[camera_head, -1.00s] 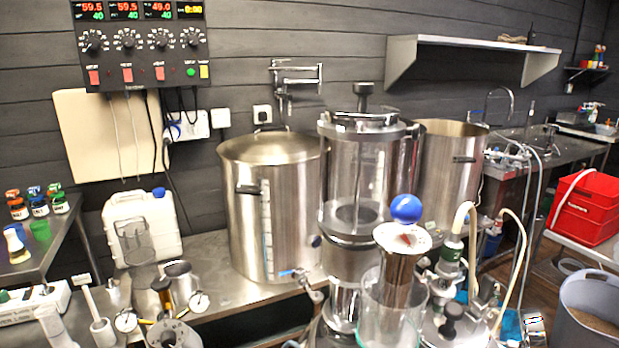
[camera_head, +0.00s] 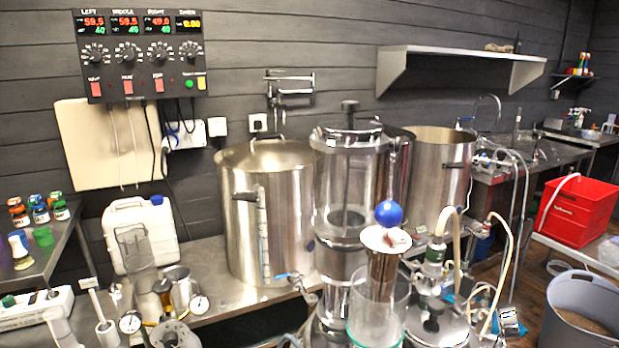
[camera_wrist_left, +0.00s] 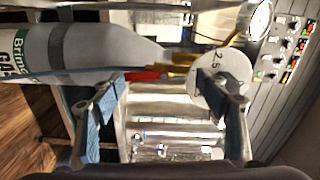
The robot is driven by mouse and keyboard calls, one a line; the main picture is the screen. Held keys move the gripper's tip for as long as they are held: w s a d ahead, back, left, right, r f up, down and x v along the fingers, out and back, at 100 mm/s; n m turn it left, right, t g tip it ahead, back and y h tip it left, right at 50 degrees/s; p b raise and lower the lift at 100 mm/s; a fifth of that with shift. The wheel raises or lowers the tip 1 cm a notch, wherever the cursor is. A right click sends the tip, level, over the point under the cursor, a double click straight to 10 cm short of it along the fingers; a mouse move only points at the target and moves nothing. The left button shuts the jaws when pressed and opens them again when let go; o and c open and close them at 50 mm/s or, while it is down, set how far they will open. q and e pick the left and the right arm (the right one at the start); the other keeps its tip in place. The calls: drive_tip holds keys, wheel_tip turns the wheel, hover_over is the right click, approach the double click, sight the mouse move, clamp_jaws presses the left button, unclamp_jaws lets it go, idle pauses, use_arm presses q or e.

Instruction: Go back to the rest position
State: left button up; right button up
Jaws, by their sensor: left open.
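My left gripper (camera_wrist_left: 165,115) shows in the left wrist view. Its two fingers, with blue inner pads, stand wide apart with nothing between them. Past the fingers, metal vessels (camera_wrist_left: 165,112) fill the background. A white disc marked 2.5 (camera_wrist_left: 226,72) lies behind the right-hand finger in the picture. A grey gas cylinder (camera_wrist_left: 90,52) lies across the upper left of this view. Neither gripper can be made out in the head view, and my right gripper shows in no view.
A lidded steel pot (camera_head: 265,215), a clear-walled vessel (camera_head: 345,190) and an open pot (camera_head: 440,185) crowd the bench. A control panel (camera_head: 145,55) hangs on the wall. A red crate (camera_head: 577,212) and a grey bin (camera_head: 583,310) stand right, with some bare floor nearby.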

use_arm(q)
drive_tip(key=s+d+f+n+g+h, duration=0.25)
drive_tip(key=s+d+f, duration=0.25)
drive_tip(key=s+f, duration=0.65)
drive_tip(key=s+d+f+n+g+h, duration=0.1)
drive_tip(key=s+d+f+g+h, duration=0.3)
drive_tip(key=s+f, duration=0.7)
drive_tip(key=s+d+f+n+g, duration=0.1)
drive_tip(key=s+f, duration=0.4)
drive_tip(key=s, duration=0.6)
drive_tip(key=s+d+f+n+g+h, duration=0.1)
drive_tip(key=s+f+n+g, duration=0.2)
drive_tip(key=s, duration=0.9)
drive_tip(key=s+d+f+n+g, duration=0.1)
drive_tip(key=s+f+g, duration=0.3)
drive_tip(key=s+f, duration=0.4)
drive_tip(key=s+n, duration=0.1)
drive_tip(key=s, duration=0.3)
drive_tip(key=shift+g, duration=0.35)
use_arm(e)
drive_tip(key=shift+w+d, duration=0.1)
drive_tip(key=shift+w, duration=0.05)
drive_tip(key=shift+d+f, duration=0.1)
